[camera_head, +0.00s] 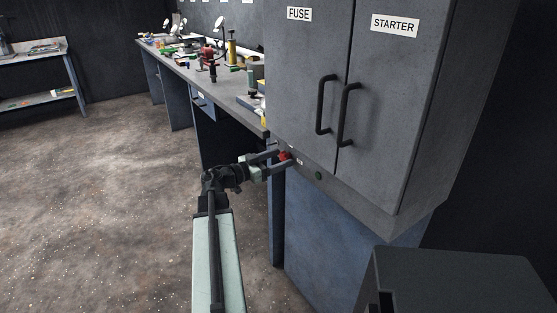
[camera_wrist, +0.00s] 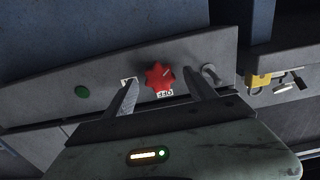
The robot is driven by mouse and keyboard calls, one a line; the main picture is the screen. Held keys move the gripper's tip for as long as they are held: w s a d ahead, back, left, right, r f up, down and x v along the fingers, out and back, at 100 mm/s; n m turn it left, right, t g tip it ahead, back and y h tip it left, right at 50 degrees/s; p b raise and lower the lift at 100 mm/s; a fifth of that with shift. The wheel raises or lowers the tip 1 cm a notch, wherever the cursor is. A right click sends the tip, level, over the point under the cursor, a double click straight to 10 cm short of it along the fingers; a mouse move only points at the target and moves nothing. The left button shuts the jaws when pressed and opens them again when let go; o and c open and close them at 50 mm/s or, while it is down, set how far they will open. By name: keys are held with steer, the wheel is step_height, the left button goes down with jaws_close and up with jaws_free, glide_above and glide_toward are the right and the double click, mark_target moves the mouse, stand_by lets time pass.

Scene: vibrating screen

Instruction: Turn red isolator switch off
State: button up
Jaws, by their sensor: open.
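The red isolator switch (camera_wrist: 159,77) is a star-shaped red knob on a grey panel strip, with a white OFF label (camera_wrist: 164,93) beside it. My gripper (camera_wrist: 160,88) is open, with one finger on each side of the knob in the wrist view. I cannot tell whether the fingers touch it. In the head view the red switch (camera_head: 284,156) sits below the grey cabinet doors, between the fingertips of my gripper (camera_head: 283,158). The knob's exact pointing direction is hard to tell.
A green button (camera_wrist: 82,92) is on the same strip. The grey cabinet (camera_head: 330,90), with FUSE and STARTER labels and two black handles, stands above. A cluttered workbench (camera_head: 225,92) runs along the wall to the left. The floor (camera_head: 110,190) at left is clear.

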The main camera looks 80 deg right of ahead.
steer(key=c, duration=1.4)
steer(key=n, duration=0.5)
steer(key=shift+w+n, duration=0.1)
steer(key=shift+n, duration=0.3)
steer(key=shift+d+n, duration=0.1)
steer(key=shift+n, duration=2.2)
steer(key=o, duration=1.4)
